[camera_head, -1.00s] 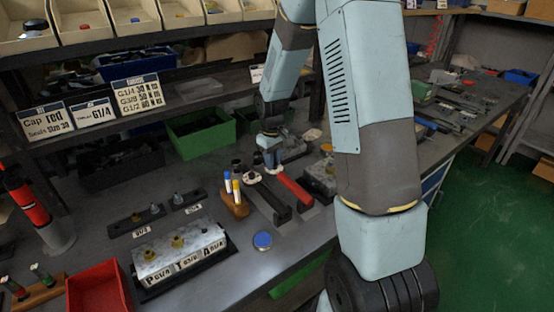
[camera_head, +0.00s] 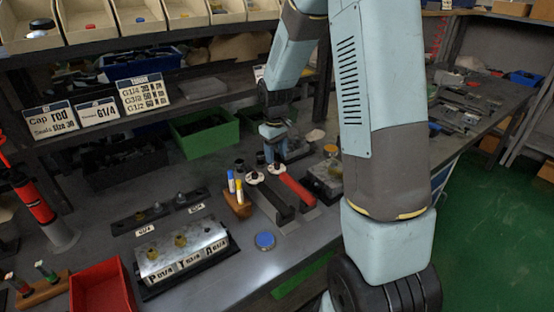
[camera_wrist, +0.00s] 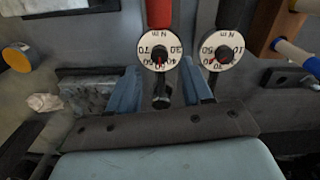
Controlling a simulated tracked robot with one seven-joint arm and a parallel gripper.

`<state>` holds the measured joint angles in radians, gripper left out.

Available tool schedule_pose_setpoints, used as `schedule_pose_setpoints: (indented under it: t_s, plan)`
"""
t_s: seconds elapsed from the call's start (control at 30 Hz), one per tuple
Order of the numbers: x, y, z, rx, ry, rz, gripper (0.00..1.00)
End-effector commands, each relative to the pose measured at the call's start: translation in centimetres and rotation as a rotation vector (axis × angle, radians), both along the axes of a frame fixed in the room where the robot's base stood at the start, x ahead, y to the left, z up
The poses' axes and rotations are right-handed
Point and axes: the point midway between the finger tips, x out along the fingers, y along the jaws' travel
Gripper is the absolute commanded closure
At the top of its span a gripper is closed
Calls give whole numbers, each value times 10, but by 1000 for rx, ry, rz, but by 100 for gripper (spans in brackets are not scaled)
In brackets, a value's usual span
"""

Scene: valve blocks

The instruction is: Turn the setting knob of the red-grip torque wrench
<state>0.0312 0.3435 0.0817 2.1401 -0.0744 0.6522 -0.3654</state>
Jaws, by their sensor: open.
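The red-grip torque wrench (camera_head: 296,188) lies on the bench beside a black-grip wrench (camera_head: 271,204). In the wrist view its red grip (camera_wrist: 159,12) ends in a white numbered dial (camera_wrist: 160,40), with a dark knob (camera_wrist: 162,93) below the dial. My gripper (camera_wrist: 160,78) is open, with one blue finger on each side of that knob. I cannot tell whether either finger touches it. The black-grip wrench's dial (camera_wrist: 222,44) lies just right of my right finger. In the head view my gripper (camera_head: 274,158) is over the dial end of the red-grip wrench.
A wooden holder (camera_head: 237,205) with a blue and a yellow-and-white tool stands left of the wrenches. A metal valve block (camera_head: 182,254), a red tray (camera_head: 102,290) and a blue disc (camera_head: 265,240) sit nearer. A green bin (camera_head: 206,135) stands behind.

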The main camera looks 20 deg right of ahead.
Motion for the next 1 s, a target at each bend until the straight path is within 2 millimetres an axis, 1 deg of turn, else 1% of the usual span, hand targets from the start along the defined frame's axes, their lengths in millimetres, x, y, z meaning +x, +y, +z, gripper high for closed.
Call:
schedule_pose_setpoints:
  t_s: [0.03,0.3,0.4,0.5,0.7,1.0]
  plan:
    - [1,0,12,0,-4,0,50]
    - [2,1,64,0,-4,1,50]
    - [2,1,80,0,-2,1,50]
    - [2,2,91,0,-1,0,50]
    - [2,2,102,0,0,0,50]
    - [2,2,102,0,1,0,50]
